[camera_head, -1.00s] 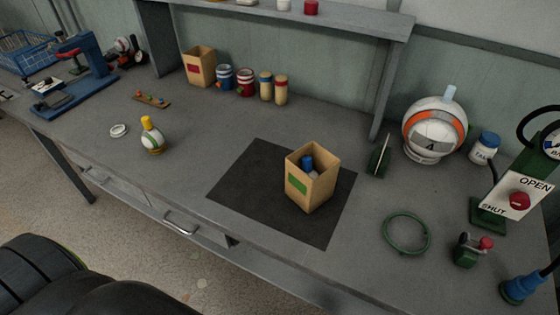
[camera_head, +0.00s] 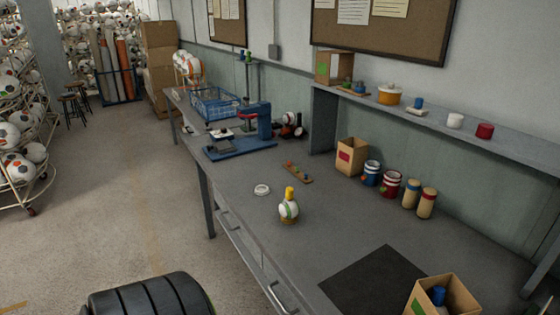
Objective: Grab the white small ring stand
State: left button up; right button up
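A small white ring stand (camera_head: 262,190) lies flat on the grey workbench (camera_head: 330,235), left of a small white and green ball-shaped bottle with a yellow top (camera_head: 289,208). The ring is apart from the bottle, with bare bench around it. Neither of my grippers shows in the head view. A black ribbed part at the bottom edge looks like part of my own body.
A blue press (camera_head: 250,130), a blue wire basket (camera_head: 215,104) and a small rack of coloured pegs (camera_head: 297,172) stand farther back. An open cardboard box (camera_head: 445,297) stands near a dark mat (camera_head: 372,280).

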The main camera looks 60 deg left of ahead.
aim_at(261, 190)
jog(key=u, duration=1.95)
jog(key=i+j+z, duration=0.1)
jog(key=z, duration=0.35)
jog(key=i+j+z, duration=0.1)
jog(key=z, duration=0.35)
jog(key=j+z, duration=0.25)
jog(key=z, duration=0.2)
jog(key=j+z, duration=0.2)
jog(key=z, duration=0.25)
jog(key=i, duration=0.05)
